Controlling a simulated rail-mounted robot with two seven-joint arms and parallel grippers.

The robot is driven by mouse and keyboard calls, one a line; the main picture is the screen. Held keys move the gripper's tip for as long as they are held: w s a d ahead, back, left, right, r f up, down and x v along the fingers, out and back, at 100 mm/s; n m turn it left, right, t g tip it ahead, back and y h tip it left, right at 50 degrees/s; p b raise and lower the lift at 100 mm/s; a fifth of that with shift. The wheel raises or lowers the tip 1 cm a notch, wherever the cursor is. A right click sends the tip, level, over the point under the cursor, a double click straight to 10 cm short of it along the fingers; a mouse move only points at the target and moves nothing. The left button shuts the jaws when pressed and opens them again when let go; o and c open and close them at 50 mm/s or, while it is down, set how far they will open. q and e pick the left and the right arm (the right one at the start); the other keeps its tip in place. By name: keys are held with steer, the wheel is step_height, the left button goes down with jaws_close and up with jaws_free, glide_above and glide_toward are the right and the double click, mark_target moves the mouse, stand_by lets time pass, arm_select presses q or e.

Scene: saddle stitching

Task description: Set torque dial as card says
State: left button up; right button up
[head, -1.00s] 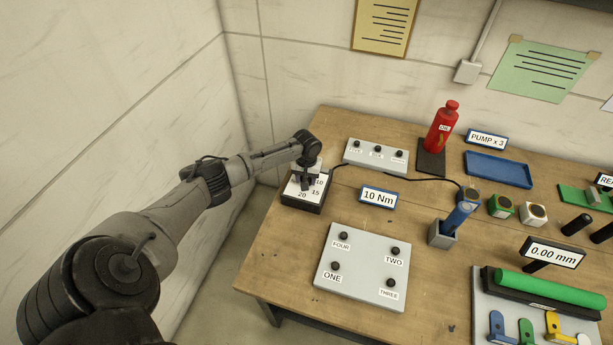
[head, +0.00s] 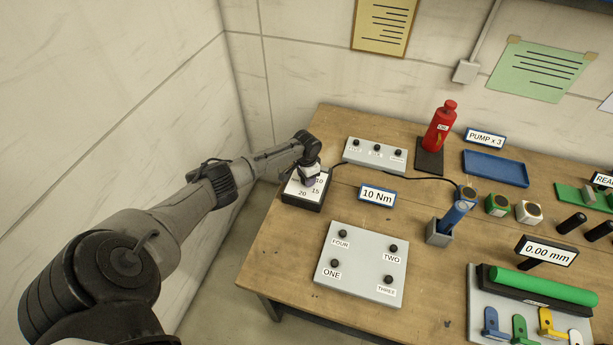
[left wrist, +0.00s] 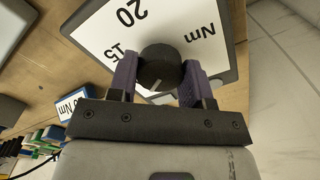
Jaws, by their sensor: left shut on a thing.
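The torque dial is a dark box with a white face (head: 305,193) at the table's left back corner, marked 10, 15, 20 and Nm. Its black round knob (left wrist: 161,68) shows in the left wrist view, with a pale pointer line on the side towards my gripper. My left gripper (left wrist: 160,80) is shut on the knob, one purple finger on each side. The fingers cover part of the face, and the 10 is hidden in that view. The card (head: 377,195) reads "10 Nm" and stands just right of the dial. My right gripper is not in view.
A grey panel with several labelled knobs (head: 361,265) lies in front of the card. A grey switch box (head: 375,160) stands behind it, with a black cable (head: 425,179) running right. A red bottle (head: 440,128) stands farther right. The wall is close on the left.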

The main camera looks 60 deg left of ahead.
arm_select(q)
steer(key=shift+m, duration=0.4)
stand_by(0.3)
steer(key=o, duration=0.9)
steer(key=shift+r, duration=6.9)
